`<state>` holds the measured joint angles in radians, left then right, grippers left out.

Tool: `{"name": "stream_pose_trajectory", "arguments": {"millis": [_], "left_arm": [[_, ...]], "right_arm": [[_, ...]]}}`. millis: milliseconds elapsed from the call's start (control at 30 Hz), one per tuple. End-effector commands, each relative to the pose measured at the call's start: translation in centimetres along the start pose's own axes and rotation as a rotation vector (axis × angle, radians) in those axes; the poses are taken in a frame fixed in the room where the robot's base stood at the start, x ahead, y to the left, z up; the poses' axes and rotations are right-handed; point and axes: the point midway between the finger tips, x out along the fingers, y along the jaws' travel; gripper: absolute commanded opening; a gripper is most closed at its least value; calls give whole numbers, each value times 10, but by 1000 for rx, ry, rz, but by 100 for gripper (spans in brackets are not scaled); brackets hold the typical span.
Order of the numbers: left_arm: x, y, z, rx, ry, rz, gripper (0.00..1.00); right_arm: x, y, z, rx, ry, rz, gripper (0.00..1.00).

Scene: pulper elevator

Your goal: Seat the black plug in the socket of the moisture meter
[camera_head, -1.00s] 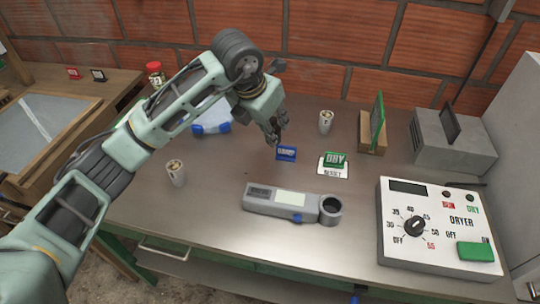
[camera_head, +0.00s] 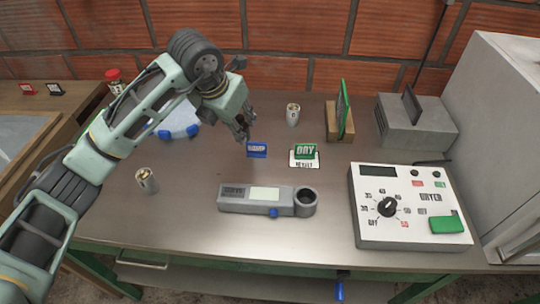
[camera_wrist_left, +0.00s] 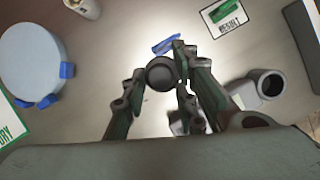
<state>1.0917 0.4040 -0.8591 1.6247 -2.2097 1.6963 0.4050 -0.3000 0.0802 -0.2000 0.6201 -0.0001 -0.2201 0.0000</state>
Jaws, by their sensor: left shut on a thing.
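The moisture meter (camera_head: 262,199) lies flat on the metal bench, a grey body with a pale panel and a blue button. Its round, dark-centred socket (camera_head: 305,199) is at its right end; this ring also shows at the right in the left wrist view (camera_wrist_left: 268,84). My left gripper (camera_head: 243,134) is above the bench, behind and left of the socket. In the left wrist view its fingers (camera_wrist_left: 160,88) are shut on a dark round piece, the black plug (camera_wrist_left: 160,73). The plug is apart from the socket; its underside is hidden. My right gripper is out of view.
Cups stand at the back (camera_head: 292,114) and left (camera_head: 147,181). Bench in front of the meter is clear.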

Motion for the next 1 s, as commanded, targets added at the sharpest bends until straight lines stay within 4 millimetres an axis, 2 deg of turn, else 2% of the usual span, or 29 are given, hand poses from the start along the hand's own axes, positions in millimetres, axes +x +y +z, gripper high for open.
{"name": "stream_pose_trajectory", "arguments": {"millis": [233, 367, 1000], "left_arm": [[0, 1, -3, 22, 1, -9, 9], [0, 0, -14, 129, 2, -53, 9], [-15, -9, -119, 1194, 2, -497, 9]], "right_arm": [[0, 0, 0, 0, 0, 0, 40], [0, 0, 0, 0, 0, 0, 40], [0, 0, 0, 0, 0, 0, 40]]}}
